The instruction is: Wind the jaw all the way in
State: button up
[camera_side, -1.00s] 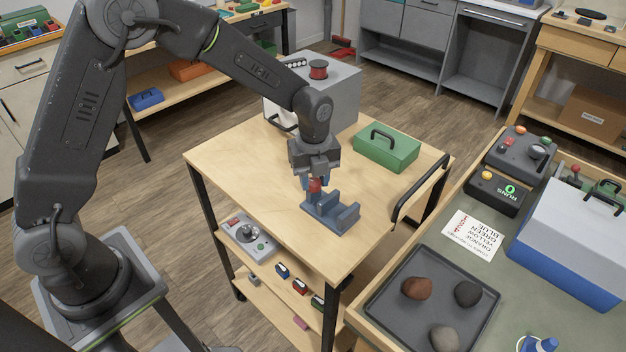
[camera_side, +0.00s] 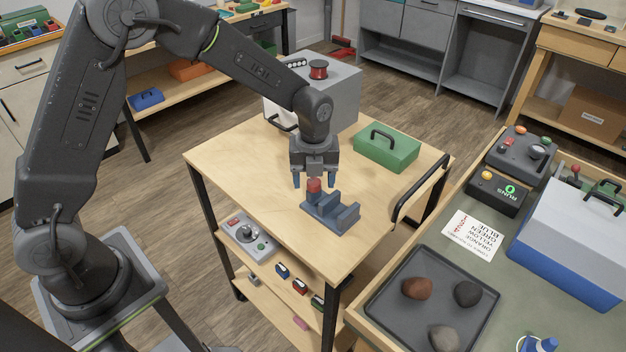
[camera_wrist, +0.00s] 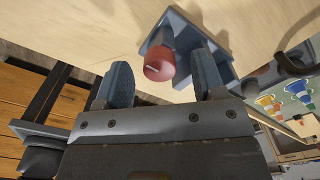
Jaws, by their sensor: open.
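A small blue-grey vise (camera_side: 331,215) sits on the wooden cart top, with upright jaws. Its red knob (camera_side: 314,185) is at the end nearest my gripper. In the wrist view the red knob (camera_wrist: 160,66) shows a pale mark on its face, with the vise body (camera_wrist: 185,37) behind it. My gripper (camera_side: 314,182) is above the knob with its blue fingers spread. In the wrist view my gripper (camera_wrist: 163,80) is open, with the knob between the finger lines but not touched by either finger.
A green toolbox (camera_side: 388,148) stands behind the vise on the cart top (camera_side: 235,165). A grey box with a red reel (camera_side: 318,69) stands at the back. A black cart handle (camera_side: 420,190) rises at the right edge. The cart's left side is clear.

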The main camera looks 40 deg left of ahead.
aim_at(314, 182)
jog(key=shift+r, duration=3)
jog(key=s+a+r+n+t, duration=0.4)
jog(key=s+r+n, duration=1.05)
jog(key=n, duration=0.25)
jog(key=s+a+f+n+t, duration=0.1)
jog(key=s+n, duration=0.8)
jog(key=n, duration=0.1)
jog(key=shift+a+t, duration=0.15)
jog(key=shift+t, duration=0.15)
jog(key=shift+s, duration=0.1)
jog(key=shift+c, duration=0.2)
